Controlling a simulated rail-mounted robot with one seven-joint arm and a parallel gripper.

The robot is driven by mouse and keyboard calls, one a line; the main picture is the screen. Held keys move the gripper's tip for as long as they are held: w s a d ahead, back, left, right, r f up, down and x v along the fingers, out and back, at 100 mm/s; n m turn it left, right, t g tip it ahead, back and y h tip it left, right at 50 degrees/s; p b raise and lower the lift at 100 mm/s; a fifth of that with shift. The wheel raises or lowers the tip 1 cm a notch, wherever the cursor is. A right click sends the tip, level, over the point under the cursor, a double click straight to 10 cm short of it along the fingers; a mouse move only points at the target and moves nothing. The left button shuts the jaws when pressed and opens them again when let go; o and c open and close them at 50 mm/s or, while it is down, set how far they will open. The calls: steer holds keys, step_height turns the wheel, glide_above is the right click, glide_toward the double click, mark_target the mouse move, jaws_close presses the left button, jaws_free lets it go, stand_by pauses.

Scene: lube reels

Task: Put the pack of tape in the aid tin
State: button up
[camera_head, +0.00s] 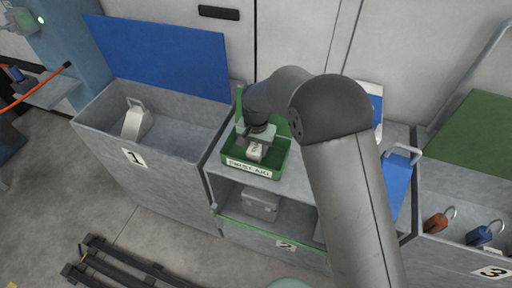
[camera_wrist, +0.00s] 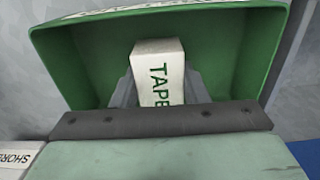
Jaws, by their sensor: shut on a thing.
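The pack of tape (camera_wrist: 158,75) is a white block with green "TAPE" lettering. In the wrist view it stands between the two fingers of my gripper (camera_wrist: 155,92), which is shut on it. The aid tin (camera_wrist: 85,65) is a green open box, and its inside and walls surround the pack in that view. In the head view the aid tin (camera_head: 239,172) sits on a grey shelf top with a label on its front. My gripper (camera_head: 257,146) points down into it with the pack (camera_head: 256,153). I cannot tell whether the pack touches the tin's floor.
A grey bin marked 1 (camera_head: 170,165) with a raised blue lid (camera_head: 165,57) stands left, holding a pale handled block (camera_head: 135,120). A grey case (camera_head: 261,204) lies on the shelf below. Red (camera_head: 437,222) and blue padlocks (camera_head: 481,236) lie in bin 3 at right.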

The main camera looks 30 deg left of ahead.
steer(key=shift+f, duration=0.35)
steer(key=shift+f, duration=0.1)
steer(key=shift+f, duration=0.15)
steer(key=o, duration=1)
steer(key=shift+c, duration=0.2)
